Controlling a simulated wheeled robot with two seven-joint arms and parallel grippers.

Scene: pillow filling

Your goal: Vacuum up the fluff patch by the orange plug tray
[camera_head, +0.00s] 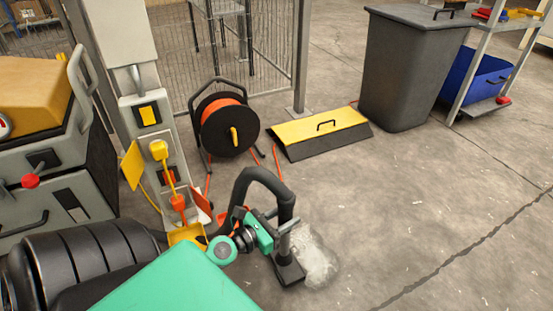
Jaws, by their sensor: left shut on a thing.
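A pale grey-white fluff patch (318,262) lies on the concrete floor. A black vacuum nozzle (288,270) stands at the patch's left edge, with its tube upright above it and a black hose (262,176) arching back to the left. My left gripper (284,226), on a green wrist, is shut on the nozzle's tube and partly hides it. A yellow-orange tray (187,234) sits left of my wrist, at the foot of the grey socket post, partly hidden by my arm. My right gripper is not in view.
The socket post (160,150) holds yellow and orange plugs. An orange cable reel (230,126), a yellow-topped ramp box (320,131) and a grey bin (408,70) stand behind. A grey-and-black machine (50,150) is at left. The floor at right is clear.

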